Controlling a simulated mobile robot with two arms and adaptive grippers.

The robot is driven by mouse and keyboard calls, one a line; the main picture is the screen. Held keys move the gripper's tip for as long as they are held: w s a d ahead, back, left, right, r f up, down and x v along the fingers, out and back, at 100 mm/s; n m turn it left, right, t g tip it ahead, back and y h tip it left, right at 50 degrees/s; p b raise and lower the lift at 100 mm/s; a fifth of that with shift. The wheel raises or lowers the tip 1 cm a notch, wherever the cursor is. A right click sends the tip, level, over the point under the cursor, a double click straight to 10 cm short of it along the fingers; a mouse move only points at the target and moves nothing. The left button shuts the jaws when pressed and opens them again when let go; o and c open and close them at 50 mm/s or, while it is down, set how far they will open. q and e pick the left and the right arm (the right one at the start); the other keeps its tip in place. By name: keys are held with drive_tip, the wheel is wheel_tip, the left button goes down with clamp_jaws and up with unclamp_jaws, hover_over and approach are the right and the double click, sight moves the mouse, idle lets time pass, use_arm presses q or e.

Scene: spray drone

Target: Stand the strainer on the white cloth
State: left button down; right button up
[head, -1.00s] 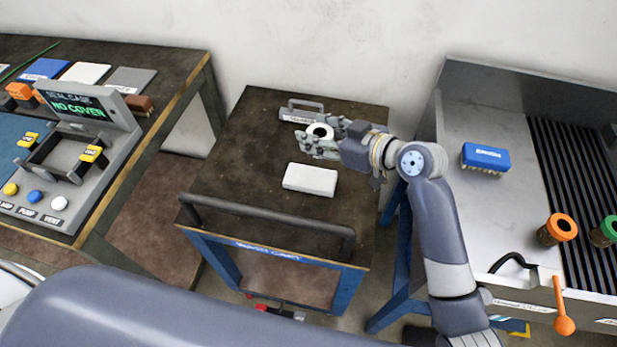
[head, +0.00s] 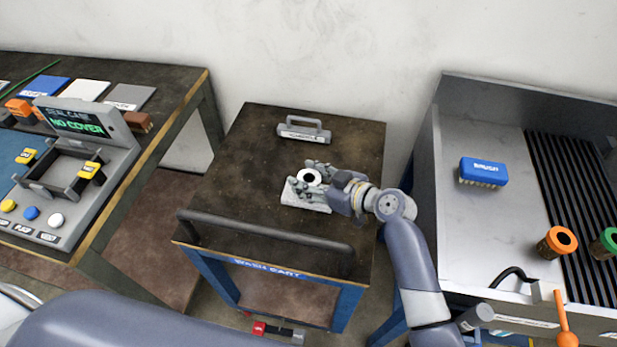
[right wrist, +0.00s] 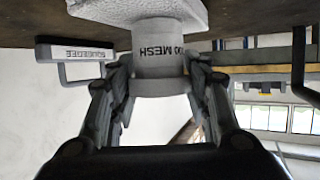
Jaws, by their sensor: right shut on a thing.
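The strainer (head: 310,176) is a short cylinder with a white rim and dark opening, upright in the head view. In the right wrist view the strainer (right wrist: 160,62) is grey with lettering ending in "MESH". My right gripper (head: 311,184) is shut on it, a finger on each side. The white cloth (head: 292,198) is a thick pad on the wash cart, directly under the strainer and partly hidden by the gripper. In the right wrist view the strainer's end meets the cloth (right wrist: 120,10) or is very close; I cannot tell which. My left gripper is out of view.
A grey squeegee (head: 304,131) lies behind on the wash cart (head: 235,180). A dark rail (head: 265,228) runs along the cart's front. The sink bench at right holds a blue brush (head: 484,171) and an orange-rimmed strainer (head: 557,242). The cart's left side is clear.

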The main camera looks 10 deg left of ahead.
drive_tip(key=shift+f, duration=0.1)
drive_tip(key=o, duration=1)
drive_tip(key=shift+c, duration=0.2)
drive_tip(key=shift+d+r, duration=0.1)
drive_tip(key=shift+r, duration=0.15)
drive_tip(key=p+v, duration=0.4)
drive_tip(key=v, duration=0.7)
drive_tip(key=shift+s+d+r, duration=0.2)
drive_tip(key=shift+d, duration=0.15)
